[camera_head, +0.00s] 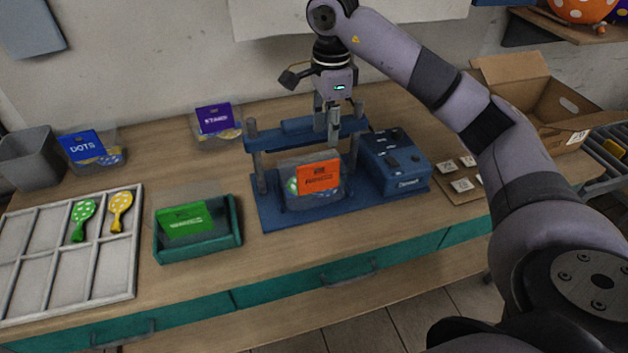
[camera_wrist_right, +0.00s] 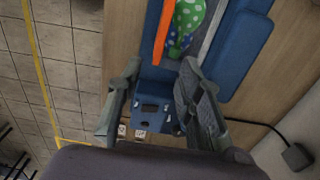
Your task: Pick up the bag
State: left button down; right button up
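A clear bag with an orange label (camera_head: 319,178) stands in the blue press-like machine (camera_head: 300,212); a green dotted balloon shows through its side. My right gripper (camera_head: 333,132) points down just above the bag, near the machine's crossbar. In the right wrist view, its fingers (camera_wrist_right: 159,68) are spread apart with nothing between them. The bag (camera_wrist_right: 187,30) lies beyond the fingertips there, with its orange label edge and green balloon visible. My left gripper is in neither view.
A green-labelled bag (camera_head: 187,219) sits in a teal tray (camera_head: 238,240). Bags labelled blue (camera_head: 83,146) and purple (camera_head: 214,119) stand behind. A divided white tray (camera_head: 120,268) holds a green and a yellow balloon. A blue control box (camera_head: 396,178) and cardboard box (camera_head: 515,75) are right.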

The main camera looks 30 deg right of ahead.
aim_at(329, 161)
notch_tip(329, 161, down, 5)
jog(key=shift+f+p, duration=0.15)
jog(key=shift+p, duration=0.45)
jog(key=f, duration=0.1)
jog(key=f+p, duration=0.1)
jog(key=f, duration=0.1)
jog(key=f+p, duration=0.1)
jog(key=shift+s+d+f, duration=0.1)
jog(key=shift+d+f, duration=0.2)
jog(key=shift+f, duration=0.3)
jog(key=shift+c, duration=0.3)
grip_shut()
